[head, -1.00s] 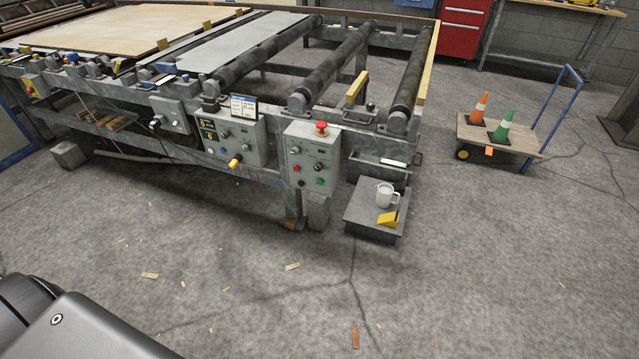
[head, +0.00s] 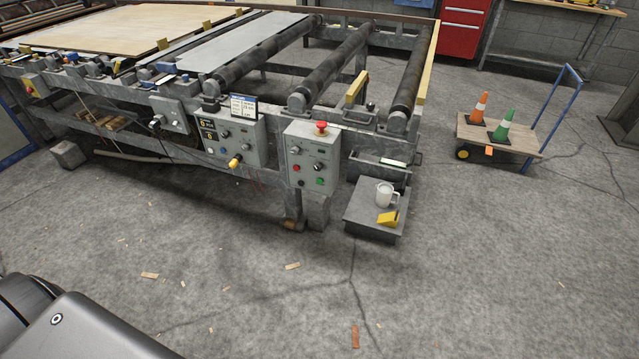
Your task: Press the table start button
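A grey control box (head: 313,158) is fixed to the front of the roller table (head: 365,115). It has a red mushroom button (head: 322,127) on top, and a red button (head: 297,168) and a green button (head: 319,181) on its front face. A second grey box (head: 233,140) to its left carries a small display, knobs and a yellow-tipped handle (head: 235,161). Labels on the boxes are too small to read. Neither of my grippers is in view; a dark part of my own body fills the lower left corner.
A low grey stand (head: 366,217) with a white mug (head: 384,195) and a yellow item (head: 388,218) is right of the control box. A cart (head: 470,133) with two cones stands at the right. The floor in front is open, with scattered wood scraps.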

